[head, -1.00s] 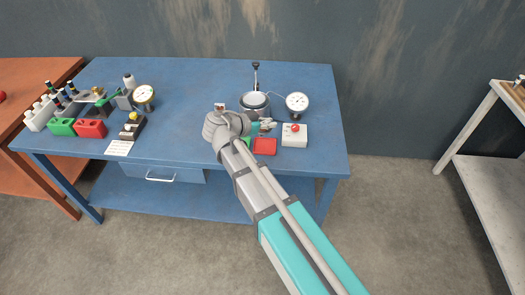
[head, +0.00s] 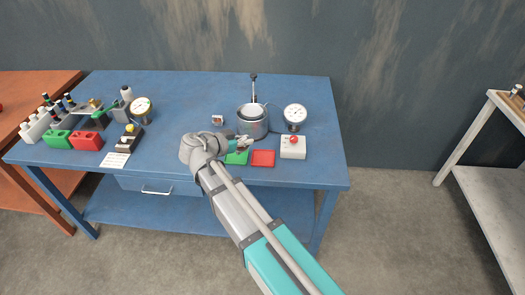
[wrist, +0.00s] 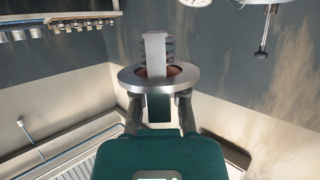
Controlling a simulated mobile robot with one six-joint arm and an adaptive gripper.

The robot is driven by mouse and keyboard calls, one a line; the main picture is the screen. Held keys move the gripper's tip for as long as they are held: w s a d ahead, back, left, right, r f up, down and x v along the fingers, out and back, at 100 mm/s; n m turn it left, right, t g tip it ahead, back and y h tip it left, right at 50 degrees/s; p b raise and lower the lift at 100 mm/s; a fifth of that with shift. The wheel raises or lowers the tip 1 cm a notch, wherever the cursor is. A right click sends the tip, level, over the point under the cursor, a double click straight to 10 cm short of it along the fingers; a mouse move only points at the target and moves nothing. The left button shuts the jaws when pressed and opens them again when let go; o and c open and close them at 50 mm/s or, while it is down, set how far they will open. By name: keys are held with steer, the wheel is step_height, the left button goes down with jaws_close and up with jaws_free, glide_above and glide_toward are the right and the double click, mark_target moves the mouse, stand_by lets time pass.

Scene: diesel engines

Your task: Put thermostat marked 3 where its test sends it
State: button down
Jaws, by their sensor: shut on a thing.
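My gripper (head: 244,142) is shut on a thermostat, held above or just behind the green tray (head: 237,158), in front of the metal pot (head: 252,125). In the wrist view the thermostat (wrist: 158,78) has a round metal flange, a grey bridge and a coil spring; the fingers (wrist: 160,108) grip it from below the flange. No number is readable on it. The red tray (head: 263,158) lies empty to the right of the green one. In the head view the thermostat is too small to make out clearly.
A round gauge (head: 295,116) stands right of the pot, behind a white box with a red button (head: 292,147). A small tag-like block (head: 218,120) stands left of the pot. Bottles, blocks and another gauge (head: 141,109) crowd the left end. The bench's middle is free.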

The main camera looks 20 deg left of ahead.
steer(key=w+d+f+b, duration=0.3)
steer(key=w+f+b, duration=0.5)
steer(key=w, duration=0.4)
steer(key=shift+f, duration=0.3)
steer(key=shift+f, duration=0.15)
steer(key=shift+w+f+b, duration=0.35)
steer(key=shift+f+b, duration=0.2)
steer(key=shift+b, duration=0.25)
steer(key=shift+f+b, duration=1.35)
steer(key=shift+b, duration=0.05)
steer(key=shift+d+f+b, duration=0.1)
steer(key=shift+f+b, duration=0.15)
steer(key=shift+b, duration=0.05)
